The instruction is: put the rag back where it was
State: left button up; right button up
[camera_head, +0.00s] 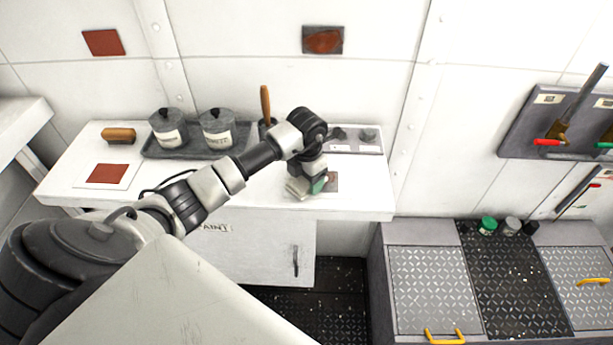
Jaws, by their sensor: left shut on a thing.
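My left arm reaches in from the left across the white worktop (240,200). My left gripper (308,185) points down over the right part of the worktop, near its front edge. A grey patch with a brownish mark (332,182) lies on the worktop just right of the gripper. My right gripper is out of view.
A dark tray (190,152) holds two lidded grey tins (167,128) (216,128). A brush (119,135) and a red square on a white sheet (106,174) are at the left. A wooden handle (265,104) stands behind my arm. Lockers with yellow handles (445,337) are at right.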

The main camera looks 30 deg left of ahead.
pick_arm(q)
jog(key=shift+f, duration=0.2)
jog(key=o, duration=0.6)
jog(key=shift+r, duration=0.1)
jog(key=o, duration=0.3)
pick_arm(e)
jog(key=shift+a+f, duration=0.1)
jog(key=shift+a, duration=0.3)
pick_arm(q)
jog(key=shift+r, duration=0.45)
notch_tip(320, 180, up, 11)
jog(key=b, duration=0.2)
jog(key=shift+r+b, duration=0.2)
jog(key=shift+b, duration=0.2)
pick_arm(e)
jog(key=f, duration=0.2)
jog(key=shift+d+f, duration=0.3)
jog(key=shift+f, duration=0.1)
